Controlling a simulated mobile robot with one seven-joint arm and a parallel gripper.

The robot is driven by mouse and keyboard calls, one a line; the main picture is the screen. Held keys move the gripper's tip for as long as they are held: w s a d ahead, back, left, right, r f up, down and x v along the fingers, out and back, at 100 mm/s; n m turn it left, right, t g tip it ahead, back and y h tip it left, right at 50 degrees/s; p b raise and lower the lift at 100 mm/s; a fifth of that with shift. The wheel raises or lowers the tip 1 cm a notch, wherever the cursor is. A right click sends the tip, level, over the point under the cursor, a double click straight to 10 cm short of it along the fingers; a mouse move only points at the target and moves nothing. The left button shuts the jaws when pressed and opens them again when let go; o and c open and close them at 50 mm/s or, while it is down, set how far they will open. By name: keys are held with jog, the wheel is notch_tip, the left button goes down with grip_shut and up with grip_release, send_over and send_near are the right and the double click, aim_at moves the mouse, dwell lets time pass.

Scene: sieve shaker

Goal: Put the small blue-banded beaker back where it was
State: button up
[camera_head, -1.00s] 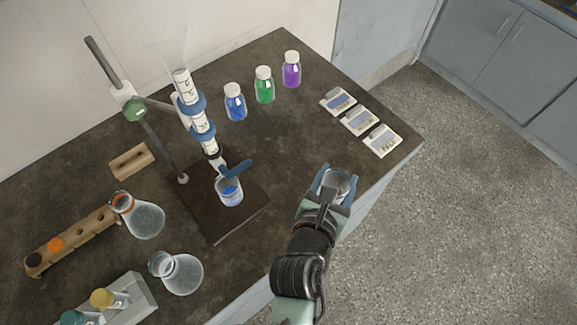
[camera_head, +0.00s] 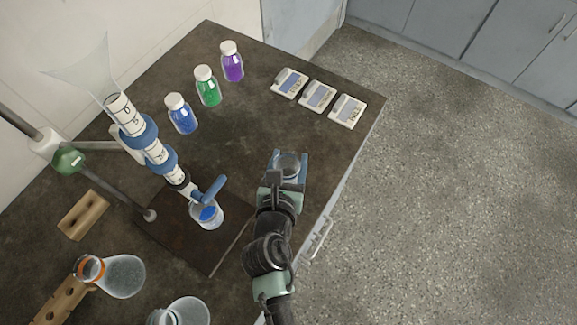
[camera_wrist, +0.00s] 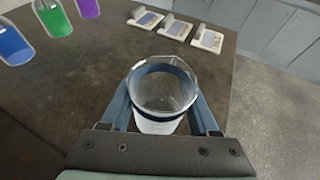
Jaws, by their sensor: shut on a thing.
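My gripper (camera_head: 289,165) is shut on a small clear beaker with a dark blue band. The beaker (camera_wrist: 160,92) sits upright between the two fingers in the wrist view and looks empty. In the head view most of the beaker (camera_head: 288,164) is hidden by my gripper. It is over the right front part of the dark bench top (camera_head: 240,150); whether it touches the surface I cannot tell. Another beaker (camera_head: 207,215) with blue contents stands on the stand's base under the blue-handled column (camera_head: 155,150).
Blue (camera_head: 182,114), green (camera_head: 208,86) and purple (camera_head: 231,62) bottles stand at the back. Several pale labelled devices (camera_head: 318,95) lie at the right edge. Flasks (camera_head: 122,276) and a wooden rack (camera_head: 66,302) are at front left. The bench between bottles and gripper is bare.

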aim_at(287, 171)
jog(key=shift+f+b, duration=0.4)
jog(key=shift+f, duration=0.95)
jog(key=shift+f, duration=0.15)
jog(key=o, duration=1.4)
